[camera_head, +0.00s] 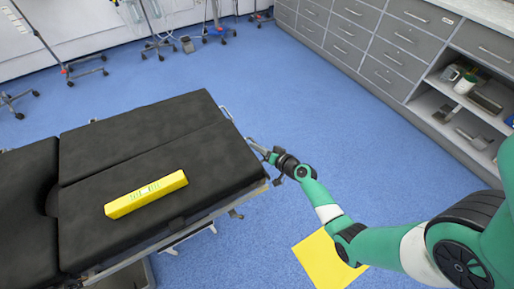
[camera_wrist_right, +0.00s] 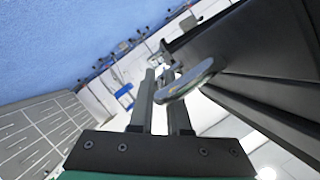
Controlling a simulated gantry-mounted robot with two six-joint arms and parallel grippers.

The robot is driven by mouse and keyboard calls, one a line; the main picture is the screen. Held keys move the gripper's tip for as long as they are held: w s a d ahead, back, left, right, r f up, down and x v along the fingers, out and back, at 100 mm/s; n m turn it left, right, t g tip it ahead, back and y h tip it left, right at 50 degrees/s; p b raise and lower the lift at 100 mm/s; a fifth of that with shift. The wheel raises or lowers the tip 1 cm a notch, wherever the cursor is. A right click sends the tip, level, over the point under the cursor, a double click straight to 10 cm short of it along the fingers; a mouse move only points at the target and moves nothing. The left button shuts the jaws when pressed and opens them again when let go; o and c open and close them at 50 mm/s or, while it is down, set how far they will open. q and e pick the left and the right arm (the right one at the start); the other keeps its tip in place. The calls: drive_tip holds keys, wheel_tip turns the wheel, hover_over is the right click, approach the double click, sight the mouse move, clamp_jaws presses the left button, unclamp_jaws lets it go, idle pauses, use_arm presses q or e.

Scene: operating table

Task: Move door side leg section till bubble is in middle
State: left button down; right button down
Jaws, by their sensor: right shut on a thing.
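The black padded leg sections of the operating table lie side by side, one farther (camera_head: 135,130) and one nearer (camera_head: 215,160). I cannot tell which is the door side one. A yellow spirit level (camera_head: 146,194) lies on the nearer section; its bubble is too small to read. My right gripper (camera_head: 258,148) is at the right end of the nearer section. In the right wrist view my right gripper (camera_wrist_right: 163,88) is shut on a grey rounded handle (camera_wrist_right: 190,80) beside the black padding. My left gripper is not in view.
Grey drawer cabinets (camera_head: 375,45) and open shelves (camera_head: 470,105) stand along the right. Wheeled stands (camera_head: 155,45) are at the back. A yellow square (camera_head: 325,262) marks the floor below my right arm. Blue floor between table and cabinets is clear.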

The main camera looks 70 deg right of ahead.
drive_tip(key=shift+f, duration=0.1)
drive_tip(key=c, duration=0.9)
unclamp_jaws()
drive_tip(key=shift+s+a, duration=0.1)
drive_tip(key=shift+s, duration=0.15)
drive_tip(key=p+v, duration=0.3)
drive_tip(key=v, duration=0.8)
